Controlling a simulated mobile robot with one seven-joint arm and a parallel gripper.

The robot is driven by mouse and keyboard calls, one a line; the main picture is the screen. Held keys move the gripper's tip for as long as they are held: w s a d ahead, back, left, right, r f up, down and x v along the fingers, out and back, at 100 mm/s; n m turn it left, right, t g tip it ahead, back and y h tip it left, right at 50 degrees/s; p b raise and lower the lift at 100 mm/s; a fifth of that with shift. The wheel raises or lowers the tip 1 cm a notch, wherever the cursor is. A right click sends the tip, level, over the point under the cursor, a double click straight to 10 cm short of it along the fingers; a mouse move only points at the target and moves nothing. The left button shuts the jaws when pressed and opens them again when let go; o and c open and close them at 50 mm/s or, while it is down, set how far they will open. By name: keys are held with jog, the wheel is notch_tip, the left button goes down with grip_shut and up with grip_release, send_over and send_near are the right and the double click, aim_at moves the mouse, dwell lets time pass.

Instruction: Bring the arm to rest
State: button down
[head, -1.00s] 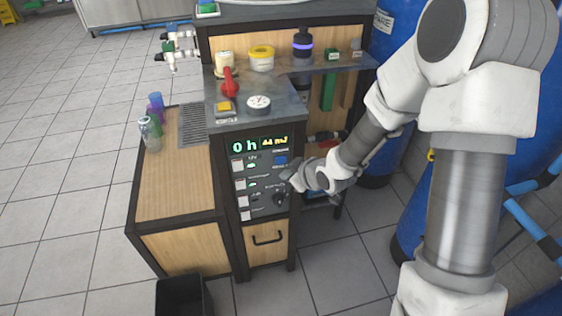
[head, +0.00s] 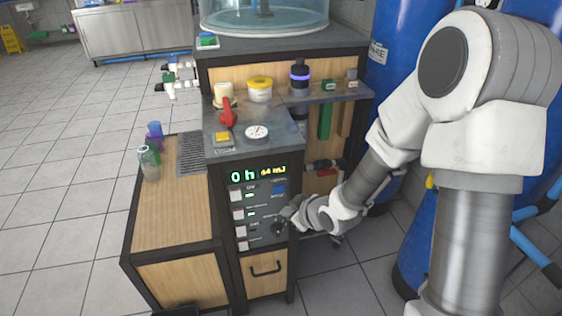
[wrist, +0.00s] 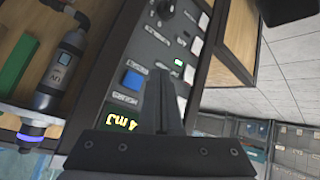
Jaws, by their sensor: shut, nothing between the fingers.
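My gripper (head: 284,216) is at the right side of the rack's control panel (head: 265,212) in the head view, near its lower right knob. In the wrist view my gripper (wrist: 166,78) shows its two fingers pressed together, with nothing between them. They overlap the panel in that view, beside the blue button (wrist: 133,79) and the lit yellow display (wrist: 122,124). A dark round knob (wrist: 165,9) shows at the top. I cannot tell whether the fingertips touch the panel. My arm reaches in from the right, bent.
Blue tanks (head: 385,75) stand close behind my arm at the right. A wooden side counter (head: 165,205) holds bottles at the left. A clear tank (head: 264,14) stands on top. Open tiled floor (head: 60,215) lies left.

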jog(key=s+d+r+m+h, duration=0.2)
jog(key=s+d+r+h, duration=0.1)
jog(key=d+r, duration=0.3)
jog(key=s+d+r+m+h, duration=0.25)
jog(key=d+r, duration=0.25)
jog(key=r, duration=0.3)
jog(key=s+d+r+m+g, duration=0.1)
jog(key=s+r+m, duration=0.25)
jog(key=s, duration=0.45)
jog(key=s+d+r+m+g, duration=0.1)
jog(key=s+d+r+m, duration=0.15)
jog(key=s+r, duration=0.45)
notch_tip(320, 180, up, 14)
jog(key=s+p, duration=0.2)
jog(key=p, duration=1.4)
jog(key=shift+s+a+r, duration=0.25)
jog(key=shift+a, duration=0.2)
